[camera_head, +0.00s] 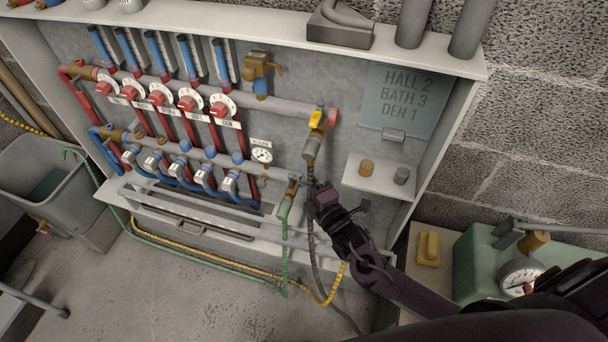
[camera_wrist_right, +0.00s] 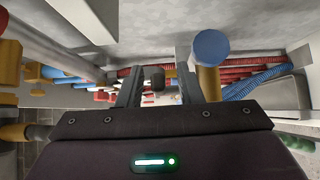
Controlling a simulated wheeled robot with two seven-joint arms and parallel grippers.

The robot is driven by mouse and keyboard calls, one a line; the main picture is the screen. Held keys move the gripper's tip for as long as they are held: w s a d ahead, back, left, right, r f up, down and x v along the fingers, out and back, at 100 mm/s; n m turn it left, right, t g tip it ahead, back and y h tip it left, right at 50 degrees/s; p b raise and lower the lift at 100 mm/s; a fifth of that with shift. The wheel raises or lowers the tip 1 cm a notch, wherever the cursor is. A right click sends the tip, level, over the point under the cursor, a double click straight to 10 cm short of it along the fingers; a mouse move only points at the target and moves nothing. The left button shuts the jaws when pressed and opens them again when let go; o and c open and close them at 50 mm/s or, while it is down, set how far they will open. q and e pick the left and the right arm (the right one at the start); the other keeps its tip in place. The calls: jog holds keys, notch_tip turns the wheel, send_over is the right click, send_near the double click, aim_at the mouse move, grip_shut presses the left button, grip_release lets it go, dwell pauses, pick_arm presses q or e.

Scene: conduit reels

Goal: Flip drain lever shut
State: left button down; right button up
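My right gripper (camera_head: 322,197) is in front of the lower right end of the manifold, close to a small brass valve (camera_head: 293,187) with a green hose fitting (camera_head: 285,209). In the right wrist view its two dark fingers (camera_wrist_right: 160,88) stand apart. A small dark block (camera_wrist_right: 157,77) shows between them; I cannot tell whether it is touched. A brass part with a blue round cap (camera_wrist_right: 210,46) is just right of the fingers. A yellow handle (camera_head: 316,119) sits on the upper brass valve. Which lever is the drain lever is not clear. My left gripper is not in view.
A grey hose (camera_head: 311,228) hangs beside my right gripper. A shelf (camera_head: 380,181) with two small caps is to its right. Red dials (camera_head: 188,103) and blue-capped valves fill the cabinet. A grey tub (camera_head: 45,165) stands at left. The floor in front is mostly clear.

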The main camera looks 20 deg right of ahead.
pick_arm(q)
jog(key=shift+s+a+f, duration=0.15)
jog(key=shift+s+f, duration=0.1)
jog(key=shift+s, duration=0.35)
pick_arm(e)
jog(key=v, duration=0.6)
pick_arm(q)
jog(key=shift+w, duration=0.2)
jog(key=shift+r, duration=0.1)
